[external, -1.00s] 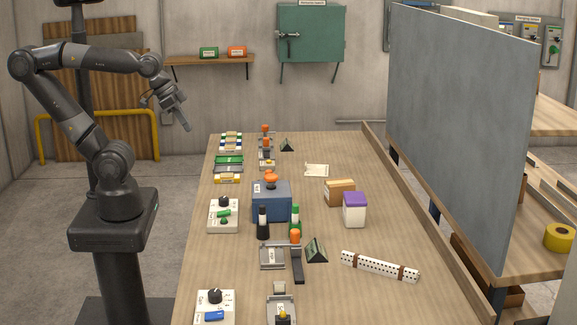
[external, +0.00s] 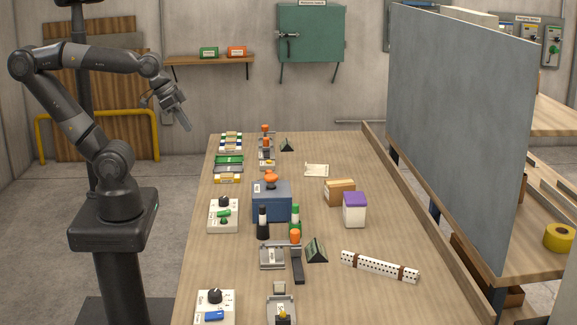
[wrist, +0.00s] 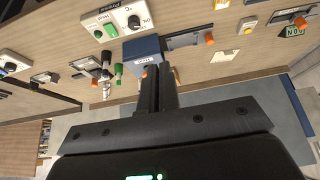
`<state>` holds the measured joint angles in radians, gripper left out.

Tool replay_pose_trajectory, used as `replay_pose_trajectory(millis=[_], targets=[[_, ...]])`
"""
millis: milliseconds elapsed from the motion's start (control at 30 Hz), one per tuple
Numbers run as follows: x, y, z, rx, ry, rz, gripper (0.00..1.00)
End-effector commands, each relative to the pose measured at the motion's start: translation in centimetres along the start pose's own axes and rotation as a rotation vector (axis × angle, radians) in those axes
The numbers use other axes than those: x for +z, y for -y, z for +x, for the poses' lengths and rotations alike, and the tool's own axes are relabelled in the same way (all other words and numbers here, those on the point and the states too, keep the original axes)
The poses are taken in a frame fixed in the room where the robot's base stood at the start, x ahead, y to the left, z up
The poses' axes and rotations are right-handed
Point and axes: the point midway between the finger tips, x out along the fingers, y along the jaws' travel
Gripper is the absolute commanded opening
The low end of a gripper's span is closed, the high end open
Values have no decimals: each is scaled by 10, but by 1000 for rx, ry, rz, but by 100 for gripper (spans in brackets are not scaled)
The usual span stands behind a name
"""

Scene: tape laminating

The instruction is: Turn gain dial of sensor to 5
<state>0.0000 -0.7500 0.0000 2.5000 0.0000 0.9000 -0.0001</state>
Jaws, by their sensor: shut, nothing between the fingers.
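Two white control boxes with black dials stand on the table. One box (external: 212,226) has a green part below its black dial (external: 224,201). The other box (external: 203,318) has a blue part below its black dial (external: 215,296). I cannot tell which is the sensor, and the dial settings are too small to read. The wrist view shows the green-part box upside down, with its dial (wrist: 134,21) at upper left. My gripper (external: 187,127) is shut and empty, in the air beyond the table's left edge, away from both boxes. Its fingers (wrist: 158,74) point forward in the wrist view.
A blue box with an orange knob (external: 271,205) stands right of the green-part box. Dark and green bottles (external: 263,224) stand in front of it. A tall grey panel (external: 460,130) borders the right.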

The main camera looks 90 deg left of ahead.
Motion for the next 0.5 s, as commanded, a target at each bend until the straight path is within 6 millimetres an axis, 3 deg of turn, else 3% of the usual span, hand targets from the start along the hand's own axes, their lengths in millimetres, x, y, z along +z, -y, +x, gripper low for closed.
replay_pose_trajectory(millis=[167,267,500], targets=[[-13,-8,0,29,20,-23,17],[-33,-22,2,71,55,-64,25],[-91,-75,15,157,183,-204,45]])
